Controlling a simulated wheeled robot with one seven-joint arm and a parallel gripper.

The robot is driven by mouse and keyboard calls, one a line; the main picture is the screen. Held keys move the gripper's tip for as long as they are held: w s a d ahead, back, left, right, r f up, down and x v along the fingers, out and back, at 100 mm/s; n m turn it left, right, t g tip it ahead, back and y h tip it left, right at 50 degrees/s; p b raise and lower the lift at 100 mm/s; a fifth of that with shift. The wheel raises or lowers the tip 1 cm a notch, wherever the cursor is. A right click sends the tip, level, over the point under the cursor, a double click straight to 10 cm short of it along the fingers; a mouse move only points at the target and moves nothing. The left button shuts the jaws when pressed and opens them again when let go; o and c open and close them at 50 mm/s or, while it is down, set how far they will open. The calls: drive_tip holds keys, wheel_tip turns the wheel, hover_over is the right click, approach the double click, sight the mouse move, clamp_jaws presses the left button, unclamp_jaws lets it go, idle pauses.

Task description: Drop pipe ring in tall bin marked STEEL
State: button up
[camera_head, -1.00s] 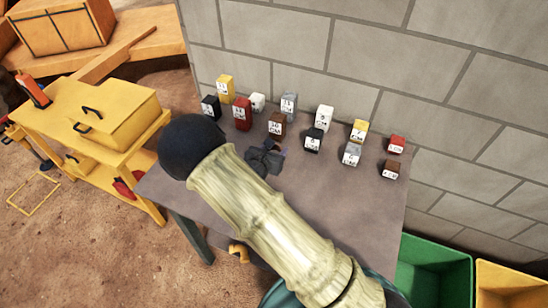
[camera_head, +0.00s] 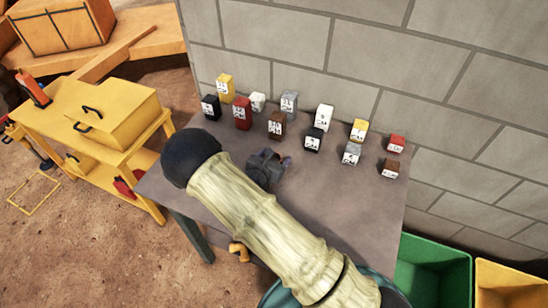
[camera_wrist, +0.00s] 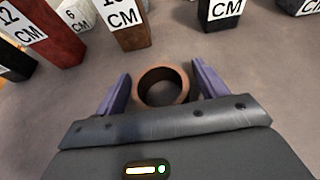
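A brown pipe ring (camera_wrist: 162,87) stands on the grey table in the wrist view, its round opening facing up. My gripper (camera_wrist: 160,80) is open, with one purple finger on each side of the ring. Narrow gaps seem to show between fingers and ring; contact cannot be told. In the head view my gripper (camera_head: 272,168) is low over the table and the ring is hidden by it. A green bin (camera_head: 434,262) and a yellow bin (camera_head: 512,290) stand at the lower right, partly cut off. No STEEL marking is readable on either.
Several labelled blocks of differing heights stand along the back of the table (camera_head: 340,200), among them a red block (camera_head: 242,115) and a brown block (camera_head: 277,126). A block wall rises behind. A yellow bench (camera_head: 100,115) stands at left.

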drive_tip(key=shift+r, duration=0.2)
drive_tip(key=b+v, duration=0.1)
drive_tip(key=v, duration=1.1)
drive_tip(key=shift+f, duration=0.1)
idle(0.4)
